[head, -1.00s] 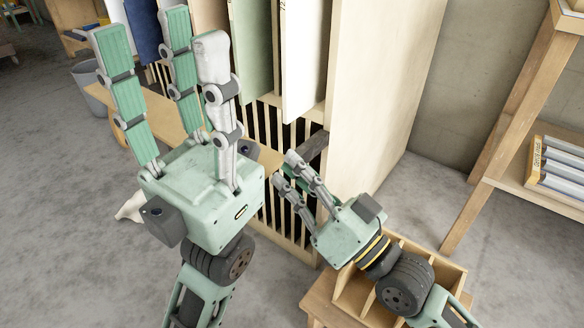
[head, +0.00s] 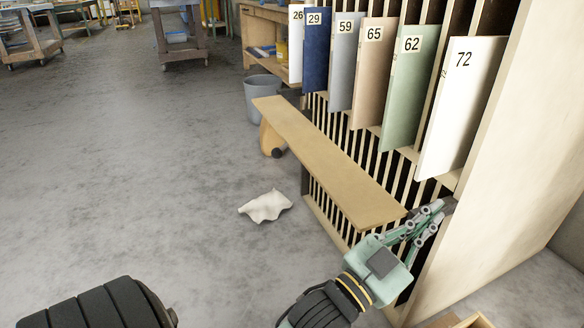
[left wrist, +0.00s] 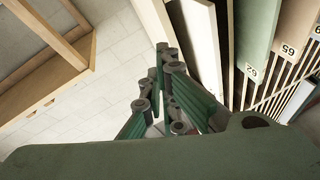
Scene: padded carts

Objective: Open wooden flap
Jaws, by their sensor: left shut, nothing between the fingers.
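The wooden flap (head: 325,155) is a long pale board that juts out from the front of the slatted rack (head: 335,212), below the numbered panels. It looks roughly level. My left gripper (head: 436,216) is at the board's near end, beside the rack's front corner. Its fingers are drawn together and empty, pointing toward the slats. In the left wrist view the bunched fingers (left wrist: 168,85) show with nothing between them. Whether they touch the board or rack cannot be told. My right gripper is not in view.
Numbered panels, including the white 72 panel (head: 462,105), stand in the rack above the flap. The rack's tall side wall (head: 500,190) is right of my gripper. A white crumpled cloth (head: 266,206) and a grey bin (head: 263,97) stand on the floor. The left floor is clear.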

